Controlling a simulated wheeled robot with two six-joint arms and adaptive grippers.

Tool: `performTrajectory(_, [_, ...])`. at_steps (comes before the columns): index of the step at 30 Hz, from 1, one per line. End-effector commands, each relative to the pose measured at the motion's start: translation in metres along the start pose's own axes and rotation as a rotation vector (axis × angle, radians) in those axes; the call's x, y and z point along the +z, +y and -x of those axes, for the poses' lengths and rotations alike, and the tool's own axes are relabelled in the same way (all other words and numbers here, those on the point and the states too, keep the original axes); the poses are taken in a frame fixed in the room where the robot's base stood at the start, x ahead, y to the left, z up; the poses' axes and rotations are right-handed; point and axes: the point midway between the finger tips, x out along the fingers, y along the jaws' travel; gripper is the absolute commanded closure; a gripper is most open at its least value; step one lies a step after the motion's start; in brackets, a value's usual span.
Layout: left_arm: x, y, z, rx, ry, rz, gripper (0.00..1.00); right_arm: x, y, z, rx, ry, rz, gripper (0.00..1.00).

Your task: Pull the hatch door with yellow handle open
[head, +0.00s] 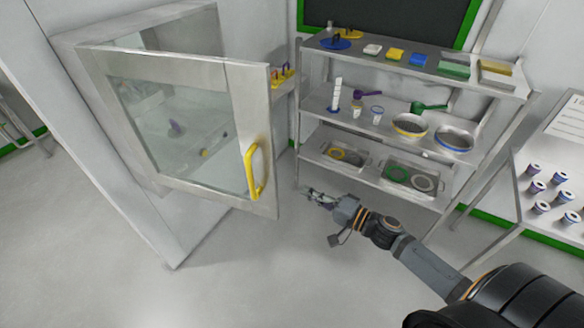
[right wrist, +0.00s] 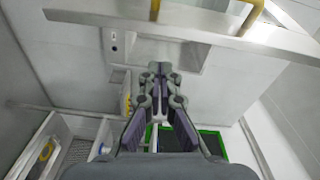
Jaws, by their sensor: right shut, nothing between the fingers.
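The hatch door (head: 180,71) is a pale metal frame around a glass pane. It stands ajar, swung out from the white cabinet (head: 62,40), with its free edge at the right. Its yellow handle (head: 256,170) is upright near that edge. My right gripper (head: 312,194) is to the right of the door's lower free edge, apart from the handle and empty. In the right wrist view its fingers (right wrist: 160,72) are together, and the door frame (right wrist: 200,33) crosses the top with the yellow handle (right wrist: 252,14) beyond it. My left gripper is not in view.
A metal shelf rack (head: 410,133) with bowls, scoops and trays stands behind and right of my right gripper. A table (head: 520,205) with several small dark-topped containers is at the far right. The floor (head: 250,270) in front of the door is clear.

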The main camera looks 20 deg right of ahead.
Motion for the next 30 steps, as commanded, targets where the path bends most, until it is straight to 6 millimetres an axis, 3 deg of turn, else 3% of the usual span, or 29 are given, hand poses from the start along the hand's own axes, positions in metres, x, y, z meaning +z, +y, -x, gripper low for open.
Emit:
performTrajectory(4, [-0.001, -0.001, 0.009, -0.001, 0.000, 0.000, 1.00, -0.019, 0.004, 0.011, 0.001, 0.056, -0.116, 1.00])
performTrajectory(11, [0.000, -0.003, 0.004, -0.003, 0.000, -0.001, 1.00, -0.022, 0.008, 0.009, -0.003, 0.065, -0.136, 1.00])
performTrajectory(26, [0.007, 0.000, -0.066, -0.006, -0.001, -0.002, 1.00, -0.024, 0.013, -0.038, -0.007, 0.062, -0.130, 1.00])
performTrajectory(28, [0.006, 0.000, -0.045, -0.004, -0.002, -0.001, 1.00, -0.029, -0.002, -0.045, -0.011, 0.072, -0.137, 1.00])
performTrajectory(30, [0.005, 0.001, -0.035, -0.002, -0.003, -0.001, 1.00, -0.030, -0.004, -0.054, -0.012, 0.072, -0.139, 1.00])
